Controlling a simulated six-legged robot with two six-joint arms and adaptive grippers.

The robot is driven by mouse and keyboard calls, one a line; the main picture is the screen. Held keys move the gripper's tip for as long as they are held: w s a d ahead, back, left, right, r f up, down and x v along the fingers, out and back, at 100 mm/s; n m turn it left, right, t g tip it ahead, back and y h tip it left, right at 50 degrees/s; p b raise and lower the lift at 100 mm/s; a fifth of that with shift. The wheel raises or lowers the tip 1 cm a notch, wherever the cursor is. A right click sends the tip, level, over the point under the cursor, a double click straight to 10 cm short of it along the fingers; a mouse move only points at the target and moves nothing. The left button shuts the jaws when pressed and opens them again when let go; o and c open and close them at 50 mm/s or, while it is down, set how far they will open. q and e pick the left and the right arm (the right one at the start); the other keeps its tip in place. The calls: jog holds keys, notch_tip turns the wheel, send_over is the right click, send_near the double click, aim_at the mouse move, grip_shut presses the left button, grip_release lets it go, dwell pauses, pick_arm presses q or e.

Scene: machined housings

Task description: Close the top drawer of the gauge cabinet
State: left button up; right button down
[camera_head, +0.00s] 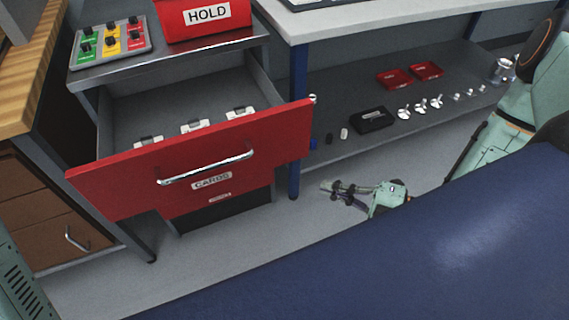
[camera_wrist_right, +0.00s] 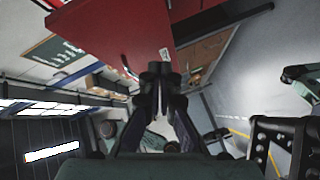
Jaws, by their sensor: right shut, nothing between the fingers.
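The gauge cabinet (camera_head: 88,77) stands at the left in the head view, with its top drawer pulled out. The drawer's red front (camera_head: 120,180) bears a "CARDS" label and a silver bar handle (camera_head: 205,170). Several white pieces with dark clips lie in the drawer. My right gripper (camera_head: 326,187) is shut and empty, to the right of and apart from the drawer front in the head view. In the right wrist view its fingers (camera_wrist_right: 159,72) meet in front of a red panel (camera_wrist_right: 110,30), likely the drawer front; contact cannot be told. My left gripper is not in view.
To the right, a bench with a blue leg (camera_head: 299,75) has a lower shelf (camera_head: 340,95) holding small parts. A wooden cabinet (camera_head: 35,205) stands left.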

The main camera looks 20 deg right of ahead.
notch_tip(320, 180, up, 3)
jog(key=s+a+n+y, duration=0.1)
jog(key=a+n+y, duration=0.1)
jog(key=n, duration=0.2)
jog(key=n+b, duration=0.1)
jog(key=b, duration=0.4)
send_near(260, 151)
jog(key=a, duration=0.4)
jog(key=w, duration=0.1)
jog(key=w+b, duration=0.1)
jog(key=w, duration=0.1)
jog(key=shift+w+a+f, duration=0.1)
jog(key=shift+a+f, duration=0.05)
jog(key=shift+a, duration=0.05)
jog(key=shift+w, duration=0.4)
jog(key=shift+w, duration=0.1)
